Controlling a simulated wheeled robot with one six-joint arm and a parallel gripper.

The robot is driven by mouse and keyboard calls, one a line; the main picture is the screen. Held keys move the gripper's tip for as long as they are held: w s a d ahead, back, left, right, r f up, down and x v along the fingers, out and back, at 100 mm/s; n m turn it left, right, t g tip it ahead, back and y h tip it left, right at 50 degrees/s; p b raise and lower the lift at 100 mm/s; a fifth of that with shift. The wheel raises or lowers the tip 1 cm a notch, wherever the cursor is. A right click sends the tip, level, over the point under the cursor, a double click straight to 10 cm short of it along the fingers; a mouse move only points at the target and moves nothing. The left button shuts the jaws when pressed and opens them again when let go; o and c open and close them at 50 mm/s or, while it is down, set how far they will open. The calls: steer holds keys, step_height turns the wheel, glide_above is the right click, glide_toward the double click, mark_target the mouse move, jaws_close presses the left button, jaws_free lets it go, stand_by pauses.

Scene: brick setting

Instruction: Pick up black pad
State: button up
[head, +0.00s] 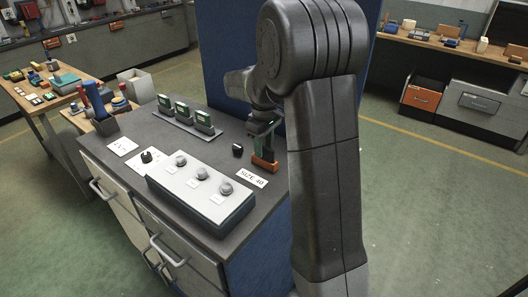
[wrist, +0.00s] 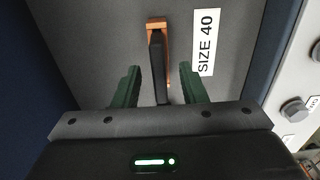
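A narrow black pad (wrist: 159,78) stands at an orange-brown holder (wrist: 157,24) on the dark bench top, in the middle of the wrist view. My gripper (wrist: 159,69) is open, with one green finger on each side of the pad and gaps visible between. In the head view my gripper (head: 263,140) points down over the orange holder (head: 265,163); the pad is hard to make out there. A white SIZE 40 label (wrist: 206,43) lies beside the holder; it also shows in the head view (head: 252,179).
A grey control box with knobs (head: 200,190) stands near the holder. A small black object (head: 238,149) lies left of the gripper. Several green-topped devices (head: 184,113) stand on a strip behind. A blue panel (head: 232,60) rises at the bench's back.

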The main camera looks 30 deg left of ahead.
steer(key=shift+f, duration=0.45)
steer(key=shift+c, duration=0.2)
jaws_close()
steer(key=shift+r, duration=0.1)
